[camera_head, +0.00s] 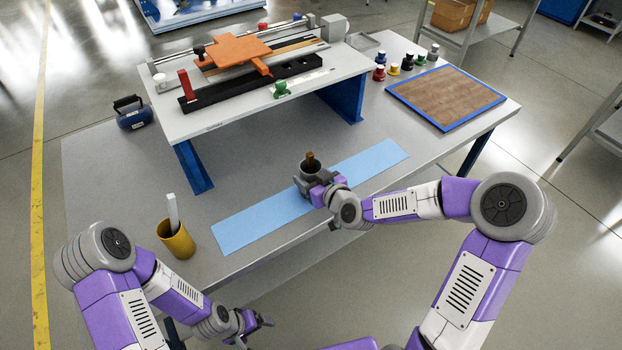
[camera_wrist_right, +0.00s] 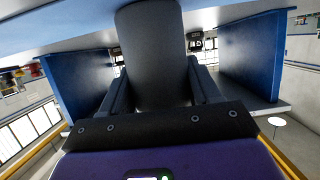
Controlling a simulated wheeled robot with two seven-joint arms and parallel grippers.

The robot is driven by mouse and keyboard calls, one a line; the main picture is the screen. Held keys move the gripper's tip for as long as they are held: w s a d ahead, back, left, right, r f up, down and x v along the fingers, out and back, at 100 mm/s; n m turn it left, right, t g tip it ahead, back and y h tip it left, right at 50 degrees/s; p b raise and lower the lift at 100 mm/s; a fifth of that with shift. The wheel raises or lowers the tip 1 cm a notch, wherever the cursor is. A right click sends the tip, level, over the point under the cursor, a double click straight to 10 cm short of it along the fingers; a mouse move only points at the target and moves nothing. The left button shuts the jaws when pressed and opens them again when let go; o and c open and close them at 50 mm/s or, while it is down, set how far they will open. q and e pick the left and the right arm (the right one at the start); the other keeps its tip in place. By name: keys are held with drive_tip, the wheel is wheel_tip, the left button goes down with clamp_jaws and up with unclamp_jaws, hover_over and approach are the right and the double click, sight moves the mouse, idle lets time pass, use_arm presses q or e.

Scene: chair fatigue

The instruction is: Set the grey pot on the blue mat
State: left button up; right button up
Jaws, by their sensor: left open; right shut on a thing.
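The grey pot (camera_head: 307,166) is over the middle of the long blue mat (camera_head: 258,219), with a brown stick-like thing standing in it. I cannot tell whether its base touches the mat. My right gripper (camera_head: 311,183) is shut on the pot from the near side. In the right wrist view the dark pot (camera_wrist_right: 150,45) stands between the two fingers of this gripper (camera_wrist_right: 155,85). My left gripper (camera_head: 262,322) is open and empty, low at the front, short of the table's near edge.
A yellow cup (camera_head: 177,240) holding a pale stick stands left of the mat. A raised white shelf (camera_head: 225,119) on blue legs stands behind. A blue-framed brown board (camera_head: 446,96) and several small bottles (camera_head: 393,69) are at the back right.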

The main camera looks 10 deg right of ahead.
drive_tip(key=shift+r, duration=0.1)
drive_tip(key=o, duration=1.1)
drive_tip(key=shift+f, duration=0.2)
